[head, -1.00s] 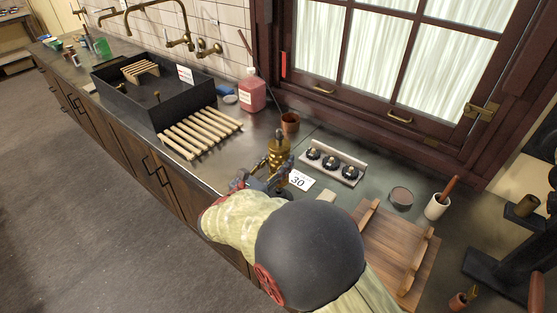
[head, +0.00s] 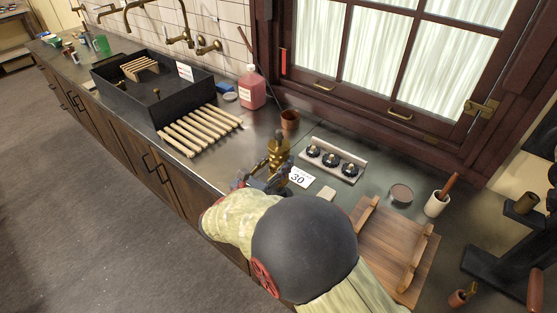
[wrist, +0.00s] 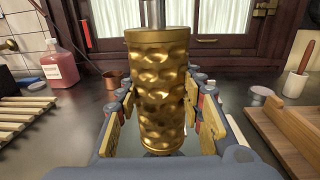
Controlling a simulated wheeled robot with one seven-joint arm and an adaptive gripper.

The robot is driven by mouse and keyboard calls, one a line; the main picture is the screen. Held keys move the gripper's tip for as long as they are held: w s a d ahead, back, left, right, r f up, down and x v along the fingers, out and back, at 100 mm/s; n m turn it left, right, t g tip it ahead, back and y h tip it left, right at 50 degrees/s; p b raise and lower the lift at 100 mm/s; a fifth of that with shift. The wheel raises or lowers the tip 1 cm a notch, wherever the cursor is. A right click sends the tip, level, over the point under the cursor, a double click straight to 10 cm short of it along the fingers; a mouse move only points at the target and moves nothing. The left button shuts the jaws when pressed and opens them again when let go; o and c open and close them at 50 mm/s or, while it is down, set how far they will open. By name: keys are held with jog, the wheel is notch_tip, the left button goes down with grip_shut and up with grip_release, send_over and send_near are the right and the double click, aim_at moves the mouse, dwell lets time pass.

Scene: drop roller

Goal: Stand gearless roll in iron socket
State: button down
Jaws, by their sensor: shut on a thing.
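A brass roll with a dimpled surface (head: 278,152) stands upright at the counter's front, left of the "30" card. In the wrist view the roll (wrist: 160,92) fills the middle, with a steel shaft rising from its top. I cannot tell whether the roll touches the counter. I cannot clearly identify the iron socket; black iron stands (head: 497,277) are at the right edge.
A light rack with three black round pieces (head: 335,160) lies behind the "30" card (head: 300,177). A copper cup (head: 290,120) and pink bottle (head: 252,93) stand farther back. A wooden board (head: 385,250) lies right of my arm. Wooden slats (head: 200,132) lie left, beside the black sink.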

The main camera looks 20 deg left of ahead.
jog(key=shift+f+b, duration=0.3)
jog(key=shift+f, duration=0.35)
dwell(0.4)
jog(key=c, duration=1.4)
grip_release()
jog(key=shift+o, duration=1.2)
jog(key=shift+f, duration=0.1)
jog(key=shift+o, duration=0.4)
jog(key=shift+s+f, duration=0.1)
jog(key=shift+f, duration=0.1)
jog(key=v, duration=1.2)
jog(key=shift+r, duration=0.15)
